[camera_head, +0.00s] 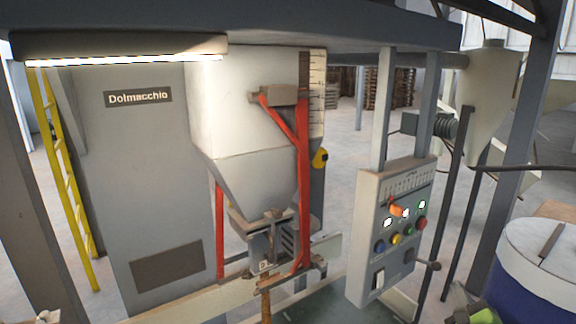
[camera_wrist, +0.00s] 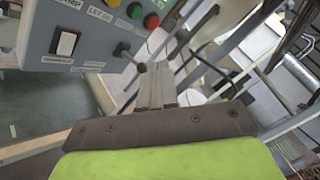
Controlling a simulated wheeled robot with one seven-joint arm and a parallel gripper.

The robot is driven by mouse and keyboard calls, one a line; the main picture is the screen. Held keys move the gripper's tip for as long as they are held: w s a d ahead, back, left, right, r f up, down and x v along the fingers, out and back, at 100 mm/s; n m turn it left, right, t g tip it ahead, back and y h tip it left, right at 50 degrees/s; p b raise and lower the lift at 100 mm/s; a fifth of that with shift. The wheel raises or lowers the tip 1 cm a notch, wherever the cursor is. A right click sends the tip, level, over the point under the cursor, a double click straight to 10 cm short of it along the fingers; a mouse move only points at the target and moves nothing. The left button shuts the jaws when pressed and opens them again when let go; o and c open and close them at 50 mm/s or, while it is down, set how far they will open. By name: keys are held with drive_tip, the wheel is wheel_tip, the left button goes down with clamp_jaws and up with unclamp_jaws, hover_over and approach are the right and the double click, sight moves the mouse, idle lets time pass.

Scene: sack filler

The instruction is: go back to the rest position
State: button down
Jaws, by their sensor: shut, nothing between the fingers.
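My gripper (camera_wrist: 155,78) shows in the wrist view with its two grey fingers together, empty, above a dark bar and my green wrist part. Green parts at the bottom right edge there look like my arm; my fingertips cannot be made out in that view.
The sack filler's pale hopper (camera_head: 245,120) with red arms (camera_head: 304,180) stands left of the panel. A blue drum with a grey lid (camera_head: 540,255) is close at the right. Posts (camera_head: 385,105) rise beside the panel. A yellow ladder (camera_head: 62,160) stands far left.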

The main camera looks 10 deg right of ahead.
drive_tip(key=w+a+n+y, duration=0.5)
drive_tip(key=w+a+n, duration=0.1)
drive_tip(key=a, duration=0.1)
drive_tip(key=a+f+n+g+y, duration=0.2)
drive_tip(key=a+n+g+y, duration=0.45)
drive_tip(key=a+n, duration=1.1)
drive_tip(key=s+a+n+g+b, duration=0.1)
drive_tip(key=s+a+g, duration=0.15)
drive_tip(key=a, duration=0.25)
drive_tip(key=s+a+n+g, duration=0.1)
drive_tip(key=s+a+n, duration=0.15)
drive_tip(key=a, duration=0.25)
drive_tip(key=s+r+n+h, duration=0.1)
drive_tip(key=s+r+n, duration=0.1)
drive_tip(key=s, duration=0.7)
drive_tip(key=s+r+n+g+h, duration=0.1)
drive_tip(key=s+r+h, duration=0.1)
drive_tip(key=s, duration=0.6)
drive_tip(key=shift+s+a+r+n+b, duration=0.35)
drive_tip(key=shift+a+r+n+b, duration=0.05)
drive_tip(key=shift+r, duration=0.05)
